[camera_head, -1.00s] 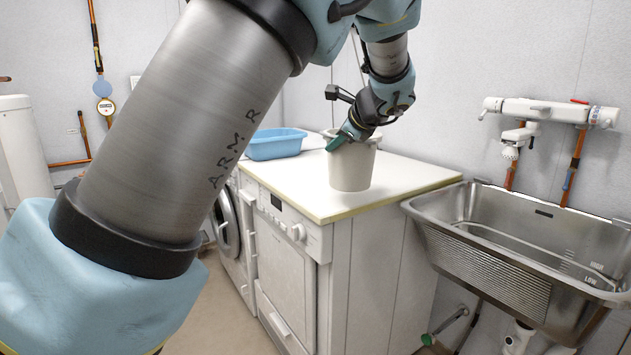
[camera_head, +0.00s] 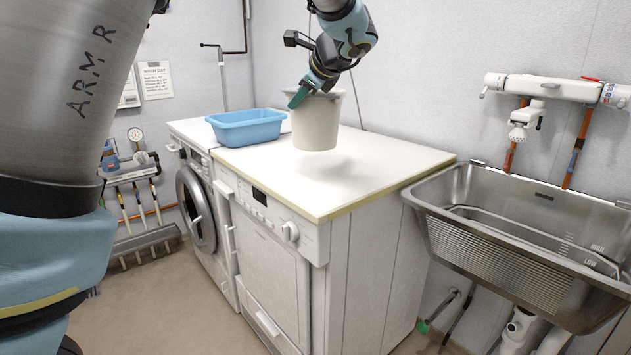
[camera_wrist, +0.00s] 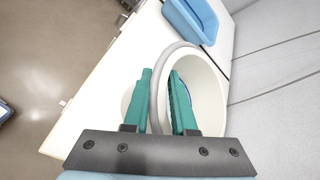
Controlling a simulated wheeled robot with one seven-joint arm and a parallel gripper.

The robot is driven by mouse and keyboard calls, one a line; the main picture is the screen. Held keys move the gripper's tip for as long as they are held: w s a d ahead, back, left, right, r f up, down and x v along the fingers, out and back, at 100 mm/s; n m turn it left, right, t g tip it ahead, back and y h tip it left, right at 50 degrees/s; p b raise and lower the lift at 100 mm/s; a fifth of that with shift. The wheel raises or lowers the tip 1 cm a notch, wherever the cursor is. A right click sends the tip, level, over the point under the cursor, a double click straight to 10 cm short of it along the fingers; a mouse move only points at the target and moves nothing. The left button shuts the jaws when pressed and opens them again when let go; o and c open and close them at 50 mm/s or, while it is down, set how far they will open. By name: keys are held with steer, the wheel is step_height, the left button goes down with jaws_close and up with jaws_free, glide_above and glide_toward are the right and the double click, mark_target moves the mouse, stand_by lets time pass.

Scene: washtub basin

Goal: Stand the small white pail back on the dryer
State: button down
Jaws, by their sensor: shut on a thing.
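The small white pail (camera_head: 317,124) is upright in the head view, held above the white top of the near machine (camera_head: 385,160), which looks like the dryer. A gap and a soft shadow show under it. My gripper (camera_head: 298,97) is shut on the left part of the pail's rim. In the wrist view, the green fingers (camera_wrist: 160,72) stand on either side of the pail's wall (camera_wrist: 163,95). A bluish patch shows inside the pail, partly hidden by a finger.
A blue basin (camera_head: 246,128) stands at the back left of the machine tops. A round-door machine (camera_head: 196,208) is at the left. A steel washtub (camera_head: 520,255) with a wall tap (camera_head: 540,90) is at the right. The near top's front and right are clear.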

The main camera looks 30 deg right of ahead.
steer(key=shift+s+r, duration=0.1)
steer(key=shift+r, duration=0.45)
step_height(320, 180, down, 10)
stand_by(0.3)
steer(key=shift+b, duration=0.4)
steer(key=c, duration=0.7)
jaws_free()
steer(key=shift+s+f, duration=0.1)
